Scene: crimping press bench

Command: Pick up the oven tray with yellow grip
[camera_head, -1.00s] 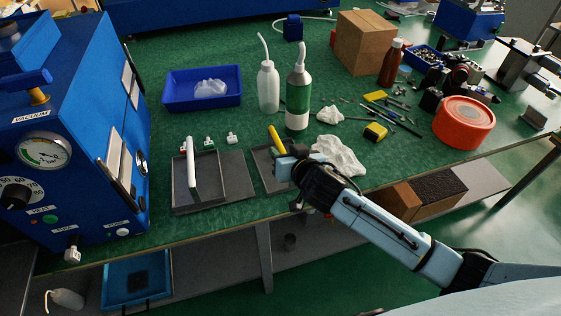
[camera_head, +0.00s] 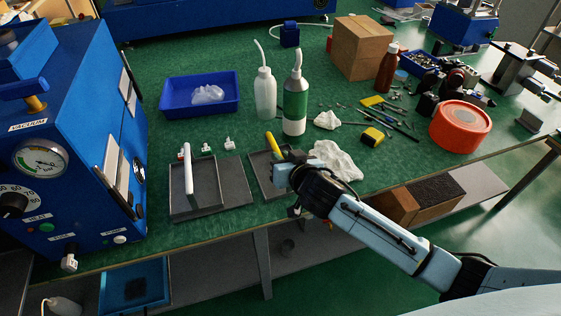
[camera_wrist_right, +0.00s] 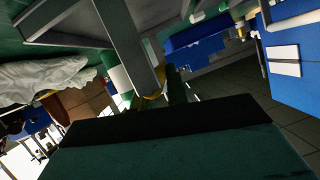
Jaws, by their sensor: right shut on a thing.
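The oven tray with yellow grip (camera_head: 257,171) is a dark grey, shallow tray on the front of the green bench. Its yellow grip (camera_head: 273,146) rises beside my right gripper (camera_head: 282,172), which hides part of the tray and the grip's near end. The right gripper is shut on the yellow grip. In the right wrist view a small bit of the yellow grip (camera_wrist_right: 152,97) shows near the dark fingers. A grey tray with a white grip (camera_head: 189,168) lies just to the left. My left gripper is not in view.
A white bottle (camera_head: 265,96) and a green-labelled bottle (camera_head: 295,106) stand behind the tray. A crumpled white cloth (camera_head: 338,163) lies to the right. The blue vacuum machine (camera_head: 80,140) stands at the left. The bench's front edge is close.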

